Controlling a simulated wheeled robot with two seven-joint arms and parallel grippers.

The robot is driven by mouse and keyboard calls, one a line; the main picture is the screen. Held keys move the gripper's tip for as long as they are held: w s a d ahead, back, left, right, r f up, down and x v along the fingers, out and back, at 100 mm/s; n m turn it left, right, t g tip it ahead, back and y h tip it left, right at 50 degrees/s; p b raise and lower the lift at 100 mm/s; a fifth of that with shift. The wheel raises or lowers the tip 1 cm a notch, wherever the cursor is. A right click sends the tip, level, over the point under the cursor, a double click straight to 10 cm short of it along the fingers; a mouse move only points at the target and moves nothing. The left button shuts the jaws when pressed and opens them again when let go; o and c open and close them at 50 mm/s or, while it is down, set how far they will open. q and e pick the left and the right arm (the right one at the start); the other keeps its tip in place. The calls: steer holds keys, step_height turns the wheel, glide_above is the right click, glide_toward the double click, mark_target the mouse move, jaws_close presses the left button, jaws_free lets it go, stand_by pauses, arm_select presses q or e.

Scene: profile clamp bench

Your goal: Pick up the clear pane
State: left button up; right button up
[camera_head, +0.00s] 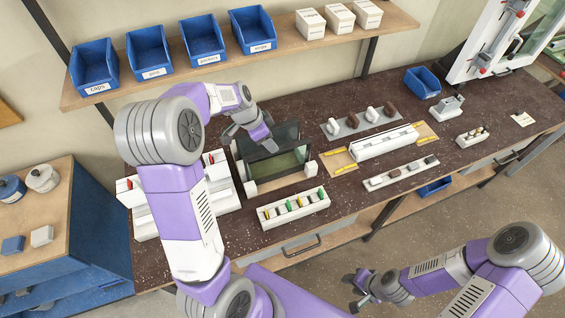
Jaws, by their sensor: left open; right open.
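A rack with white end blocks (251,188) stands on the dark bench, left of the middle. It holds upright panes: a greenish see-through pane (283,167) at the front and a darker pane (288,132) behind. I cannot tell for sure which is the clear pane. My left gripper (268,146) is open and points down at the top of the rack, close to the panes. My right gripper (352,290) is open and empty, low in front of the bench, away from the rack.
A white holder with coloured pieces (294,208) stands in front of the rack. A white profile fixture (385,142) lies to the right, with a grey tray (361,123) behind it. Blue bins (203,42) sit on the shelf above. A blue bin (422,82) stands at the back right.

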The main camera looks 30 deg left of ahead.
arm_select(q)
steer(key=w+f, duration=0.1)
steer(key=w+f+b, duration=0.1)
steer(key=f, duration=0.1)
steer(key=shift+w+d+f, duration=0.1)
steer(key=shift+d+f, duration=0.2)
steer(key=shift+f, duration=0.4)
glide_above(278, 163)
steer(key=w, duration=0.1)
step_height(278, 163, down, 5)
steer(key=shift+a+r, duration=0.1)
steer(key=shift+a, duration=0.2)
steer(key=shift+c, duration=0.4)
steer(key=shift+w, duration=0.15)
jaws_close()
